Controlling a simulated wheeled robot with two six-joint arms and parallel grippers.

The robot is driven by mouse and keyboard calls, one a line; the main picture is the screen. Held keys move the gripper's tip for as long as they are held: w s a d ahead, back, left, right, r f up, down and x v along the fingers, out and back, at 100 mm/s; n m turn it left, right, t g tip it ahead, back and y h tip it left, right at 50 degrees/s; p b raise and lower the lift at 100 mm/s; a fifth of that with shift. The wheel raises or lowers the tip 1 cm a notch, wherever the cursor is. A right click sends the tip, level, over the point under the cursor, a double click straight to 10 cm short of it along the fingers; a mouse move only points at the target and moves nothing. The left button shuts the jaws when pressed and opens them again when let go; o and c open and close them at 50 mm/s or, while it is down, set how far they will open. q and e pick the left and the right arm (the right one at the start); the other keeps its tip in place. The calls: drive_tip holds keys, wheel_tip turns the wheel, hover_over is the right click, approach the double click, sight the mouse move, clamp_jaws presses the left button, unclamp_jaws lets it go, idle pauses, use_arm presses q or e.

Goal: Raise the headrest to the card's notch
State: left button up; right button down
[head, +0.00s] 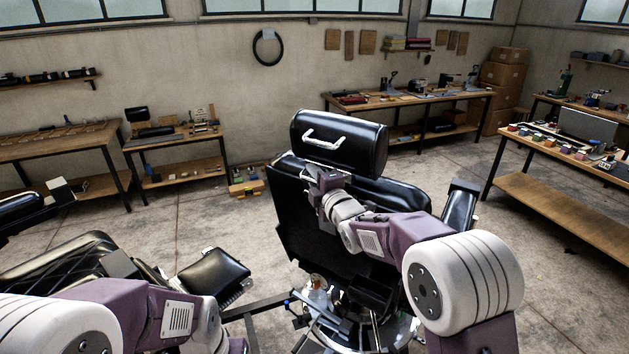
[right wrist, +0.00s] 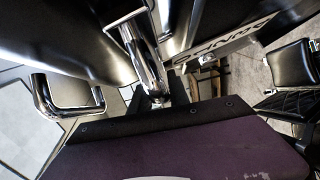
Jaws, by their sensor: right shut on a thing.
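The black padded headrest (head: 350,150) with a chrome handle (head: 323,139) on its near face sits above the black chair back (head: 300,215). My right gripper (head: 324,177) is just below the headrest, shut on a metal part there. In the right wrist view, chrome bars (right wrist: 142,55) run down to the dark fingers (right wrist: 162,98); which bar is gripped is partly hidden. A chrome loop (right wrist: 42,95) shows at left. My left arm is at lower left in the head view; its gripper is not visible.
Another black chair (head: 80,260) stands at lower left, with a separate padded piece (head: 213,277) beside it. Benches with tools line the back wall (head: 400,100) and the right (head: 560,150). A small crate (head: 246,184) is on the floor. Open floor lies left of the chair back.

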drive_tip(key=shift+s+a+r, duration=0.1)
drive_tip(key=shift+s+r, duration=0.05)
drive_tip(key=shift+r, duration=1)
drive_tip(key=c, duration=1.4)
unclamp_jaws()
drive_tip(key=shift+f, duration=0.1)
drive_tip(key=b+v, duration=0.4)
drive_tip(key=v, duration=0.5)
drive_tip(key=shift+f, duration=0.15)
